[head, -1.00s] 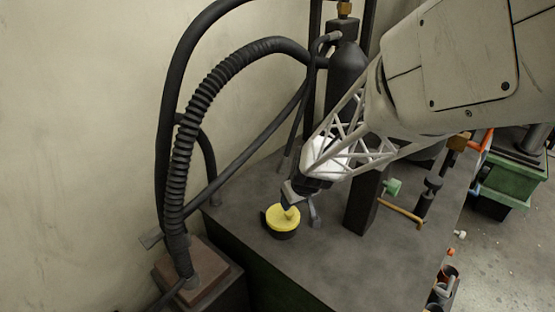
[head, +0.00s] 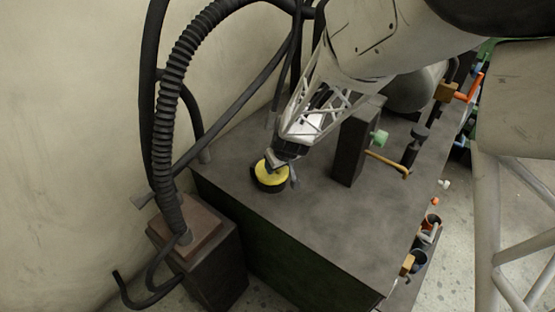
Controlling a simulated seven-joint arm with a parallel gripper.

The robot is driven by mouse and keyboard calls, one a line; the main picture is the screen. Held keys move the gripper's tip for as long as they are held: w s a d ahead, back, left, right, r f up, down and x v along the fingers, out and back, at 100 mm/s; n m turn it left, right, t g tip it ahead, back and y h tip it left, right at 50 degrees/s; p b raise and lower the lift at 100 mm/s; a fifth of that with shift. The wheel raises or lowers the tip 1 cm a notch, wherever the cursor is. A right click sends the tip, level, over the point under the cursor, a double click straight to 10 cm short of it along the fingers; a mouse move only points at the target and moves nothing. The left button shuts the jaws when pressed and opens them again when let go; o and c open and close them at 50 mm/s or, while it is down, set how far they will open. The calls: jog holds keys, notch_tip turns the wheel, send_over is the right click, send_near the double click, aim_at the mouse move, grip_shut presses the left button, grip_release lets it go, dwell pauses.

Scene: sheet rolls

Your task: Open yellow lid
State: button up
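The yellow lid (head: 264,176) is a round disc on top of a short black round container (head: 270,188) on the dark table. It looks seated on the container. My gripper (head: 284,172) points down at the lid from the upper right. Its two fingers are visibly apart. One finger is over the lid's upper part and hides some of it, and the other is beside the container's right side. I cannot tell whether either finger touches the lid.
The grey tabletop (head: 330,222) is clear in front of the container. A dark upright block (head: 350,152) with a green knob (head: 379,138) and an orange handle (head: 388,166) stands to the right. A thick ribbed black hose (head: 167,130) rises at the left from a brown-topped pedestal (head: 188,233).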

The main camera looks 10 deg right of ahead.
grip_shut()
dwell(0.4)
